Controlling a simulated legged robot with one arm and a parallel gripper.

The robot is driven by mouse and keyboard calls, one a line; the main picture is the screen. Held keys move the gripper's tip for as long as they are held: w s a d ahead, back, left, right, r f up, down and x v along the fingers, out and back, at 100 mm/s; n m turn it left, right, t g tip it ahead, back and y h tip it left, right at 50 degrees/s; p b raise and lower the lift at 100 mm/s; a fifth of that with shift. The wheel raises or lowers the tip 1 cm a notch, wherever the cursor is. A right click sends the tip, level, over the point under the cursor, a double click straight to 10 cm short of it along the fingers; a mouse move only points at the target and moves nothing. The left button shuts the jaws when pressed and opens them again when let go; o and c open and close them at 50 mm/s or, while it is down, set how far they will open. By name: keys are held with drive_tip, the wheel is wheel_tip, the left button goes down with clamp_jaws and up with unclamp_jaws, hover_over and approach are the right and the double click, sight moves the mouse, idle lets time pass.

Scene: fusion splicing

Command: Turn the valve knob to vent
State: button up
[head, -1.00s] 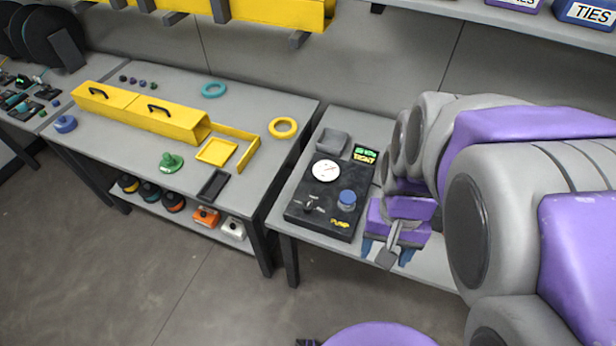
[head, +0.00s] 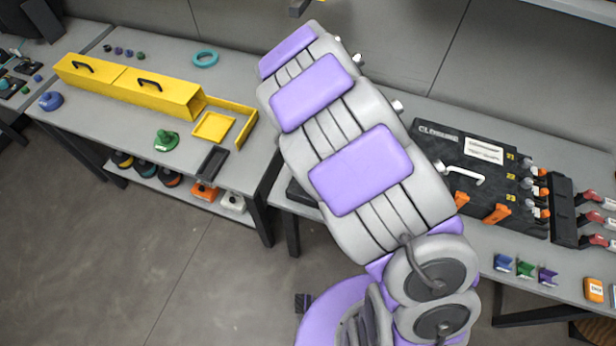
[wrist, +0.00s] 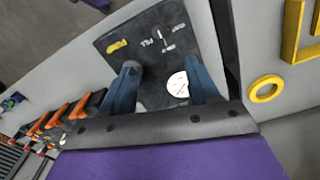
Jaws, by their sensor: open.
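The dark pump panel (wrist: 150,58) shows in the wrist view, with a small dark valve knob (wrist: 157,33) near its far edge. Small white lettering surrounds the knob, too blurred to read surely. A round white gauge (wrist: 177,84) sits nearer. My gripper (wrist: 161,66) is open and empty above the panel, its two blue fingers apart. The knob lies beyond the fingertips, not touched. A yellow label (wrist: 117,46) is at the left; the left finger hides part of the panel beside it. In the head view my arm hides the gripper, knob and nearly all of the panel.
In the wrist view a yellow ring (wrist: 266,88) lies on the neighbouring table, right of a dark gap. In the head view a black case (head: 480,170) with orange clamps stands right of my arm. A yellow box (head: 130,85) lies on the left table.

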drive_tip(key=f+b, duration=0.2)
drive_tip(key=f, duration=1.5)
drive_tip(key=shift+d+f, duration=0.2)
drive_tip(key=shift+c, duration=0.2)
drive_tip(key=c, duration=1)
drive_tip(key=shift+r+n, duration=0.1)
drive_tip(key=shift+n, duration=0.2)
drive_tip(key=n+p, duration=0.1)
drive_tip(key=n, duration=0.4)
drive_tip(key=shift+a+n, duration=0.1)
drive_tip(key=shift+n, duration=0.2)
drive_tip(key=n, duration=0.5)
drive_tip(key=shift+n+p, duration=0.3)
drive_tip(key=shift+w, duration=0.1)
